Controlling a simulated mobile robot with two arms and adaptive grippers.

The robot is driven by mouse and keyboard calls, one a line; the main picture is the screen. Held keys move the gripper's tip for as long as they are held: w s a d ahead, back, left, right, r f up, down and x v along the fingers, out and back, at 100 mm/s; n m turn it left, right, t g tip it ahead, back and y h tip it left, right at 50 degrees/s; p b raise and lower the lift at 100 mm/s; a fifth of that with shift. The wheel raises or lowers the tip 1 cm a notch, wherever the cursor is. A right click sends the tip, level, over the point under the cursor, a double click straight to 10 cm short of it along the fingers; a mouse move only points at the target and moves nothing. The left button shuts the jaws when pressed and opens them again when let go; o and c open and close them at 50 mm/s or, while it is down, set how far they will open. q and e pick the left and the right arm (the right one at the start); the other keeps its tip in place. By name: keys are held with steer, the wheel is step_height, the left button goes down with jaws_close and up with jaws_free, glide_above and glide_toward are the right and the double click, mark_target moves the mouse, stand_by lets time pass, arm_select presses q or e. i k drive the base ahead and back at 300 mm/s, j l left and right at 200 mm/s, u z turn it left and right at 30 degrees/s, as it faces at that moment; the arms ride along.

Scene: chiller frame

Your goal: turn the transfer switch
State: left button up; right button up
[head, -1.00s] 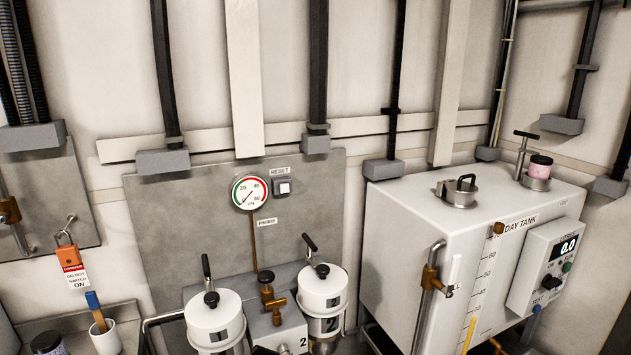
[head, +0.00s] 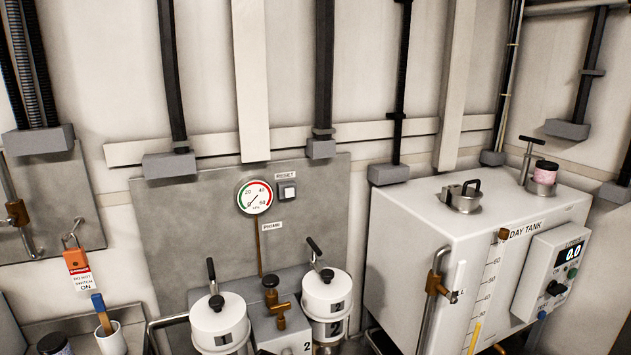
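The day tank (head: 405,232) is a white box at the right. On its front is a light control box (head: 537,283) with a display reading 0.0 (head: 570,254), a green button (head: 572,273), a blue button (head: 542,314) and a small black knob (head: 557,289). The labels beside the knob are too small to read fully, so I cannot tell if it is the transfer switch. Neither of my grippers shows in the head view.
Two white canisters (head: 217,326) (head: 325,294) with black handles stand at the lower middle, with a brass valve (head: 277,303) between them. A gauge (head: 254,196) and a reset button (head: 287,192) are on the grey panel. An orange lockout tag (head: 76,261) hangs at the left.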

mark_target(554, 289)
steer(key=z, duration=1.3)
